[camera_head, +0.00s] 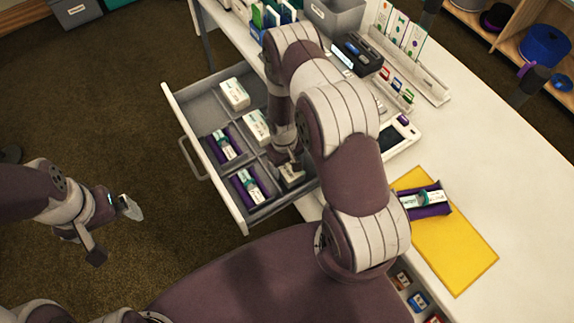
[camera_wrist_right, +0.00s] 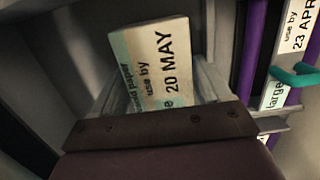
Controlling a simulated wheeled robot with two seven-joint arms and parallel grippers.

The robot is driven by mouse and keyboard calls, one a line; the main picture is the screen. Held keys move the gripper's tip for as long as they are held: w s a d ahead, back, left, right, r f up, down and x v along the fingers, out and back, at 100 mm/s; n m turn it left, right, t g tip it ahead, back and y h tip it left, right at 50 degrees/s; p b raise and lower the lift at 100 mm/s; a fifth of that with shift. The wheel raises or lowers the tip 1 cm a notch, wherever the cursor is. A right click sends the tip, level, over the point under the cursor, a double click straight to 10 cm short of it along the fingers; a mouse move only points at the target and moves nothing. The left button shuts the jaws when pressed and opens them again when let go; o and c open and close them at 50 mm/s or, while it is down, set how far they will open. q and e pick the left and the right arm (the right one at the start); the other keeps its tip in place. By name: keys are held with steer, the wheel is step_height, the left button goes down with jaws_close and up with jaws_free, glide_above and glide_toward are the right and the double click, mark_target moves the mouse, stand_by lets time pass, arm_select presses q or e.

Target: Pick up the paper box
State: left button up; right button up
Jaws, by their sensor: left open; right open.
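A small white paper box (camera_wrist_right: 158,62) with a label reading "use by 20 MAY" lies in the drawer, between the fingers of my right gripper (camera_wrist_right: 160,88) in the right wrist view. The fingers are open around it; contact cannot be told. In the head view my right gripper (camera_head: 288,160) reaches down into the open drawer (camera_head: 176,104), over a white box (camera_head: 292,174) in its near right compartment, partly hidden by the gripper. Two more white boxes (camera_head: 235,93) (camera_head: 257,126) lie in other compartments. My left gripper (camera_head: 114,231) is open and empty above the floor, left of the drawer.
Two purple holders (camera_head: 222,146) (camera_head: 249,187) with labelled white and teal items lie in the drawer's left compartments. Dividers separate the compartments. On the white desk, a similar purple holder (camera_head: 427,210) lies on a yellow mat (camera_head: 455,255). Left of the drawer is open carpet.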

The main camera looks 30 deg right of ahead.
mark_target(287, 164)
steer(key=c, duration=0.4)
steer(key=shift+o, duration=0.3)
steer(key=shift+r, duration=0.1)
step_height(287, 164, up, 10)
steer(key=shift+b, duration=0.3)
